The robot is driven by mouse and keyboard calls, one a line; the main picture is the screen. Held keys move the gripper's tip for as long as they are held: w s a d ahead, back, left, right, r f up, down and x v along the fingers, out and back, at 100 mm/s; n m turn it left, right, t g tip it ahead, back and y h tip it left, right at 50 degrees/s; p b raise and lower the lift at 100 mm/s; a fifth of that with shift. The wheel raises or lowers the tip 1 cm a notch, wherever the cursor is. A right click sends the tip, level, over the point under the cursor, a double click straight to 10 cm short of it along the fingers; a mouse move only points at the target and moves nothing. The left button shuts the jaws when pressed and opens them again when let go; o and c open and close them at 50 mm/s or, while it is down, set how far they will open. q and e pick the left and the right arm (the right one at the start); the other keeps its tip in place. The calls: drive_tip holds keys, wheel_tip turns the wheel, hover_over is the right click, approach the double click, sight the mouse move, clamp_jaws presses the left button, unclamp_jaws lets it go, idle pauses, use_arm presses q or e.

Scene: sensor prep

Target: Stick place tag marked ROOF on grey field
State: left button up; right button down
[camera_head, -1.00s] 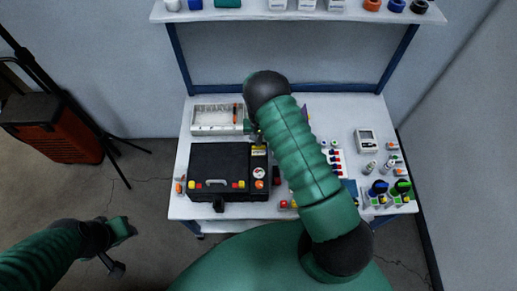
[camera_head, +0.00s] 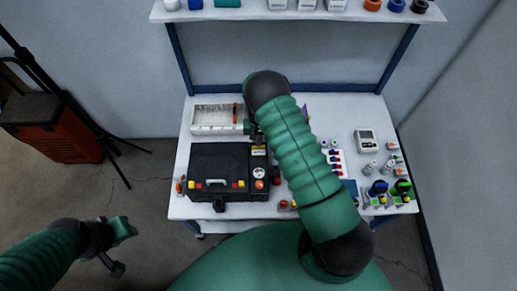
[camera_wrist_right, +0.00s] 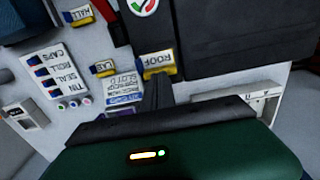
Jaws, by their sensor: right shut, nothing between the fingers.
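The place tag marked ROOF (camera_wrist_right: 158,64), pale with a yellow edge, lies at the edge of the black case (camera_wrist_right: 230,40) in the right wrist view. In the head view a yellowish label (camera_head: 258,150) shows on the case's upper right part. My right gripper (camera_wrist_right: 157,84) is shut and empty, its fingertips just short of the tag's edge; whether they touch it I cannot tell. In the head view my right gripper (camera_head: 257,139) is mostly hidden by my arm. The grey field is not clearly distinguishable beneath the tag. My left gripper (camera_head: 120,245) hangs off the table at lower left; its opening is unclear.
Other tags marked HALL (camera_wrist_right: 78,15) and LAB (camera_wrist_right: 103,68) lie near a white label board (camera_wrist_right: 55,75). A white tray (camera_head: 199,122) stands behind the case. A meter (camera_head: 366,140) and several small parts fill the table's right side.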

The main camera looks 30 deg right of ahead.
drive_tip(key=shift+f+b, duration=0.55)
drive_tip(key=shift+f, duration=0.15)
idle(0.9)
wheel_tip(320, 180, up, 7)
drive_tip(key=p, duration=0.5)
idle(0.3)
wheel_tip(320, 180, up, 9)
drive_tip(key=n, duration=0.1)
hover_over(254, 154)
drive_tip(key=s+a+r+n+t, duration=0.2)
drive_tip(key=s+a+r+n, duration=0.3)
drive_tip(key=s+r, duration=0.8)
drive_tip(key=shift+s+a+r+t, duration=0.3)
drive_tip(key=shift+s+a, duration=1.1)
drive_tip(key=shift+a, duration=0.3)
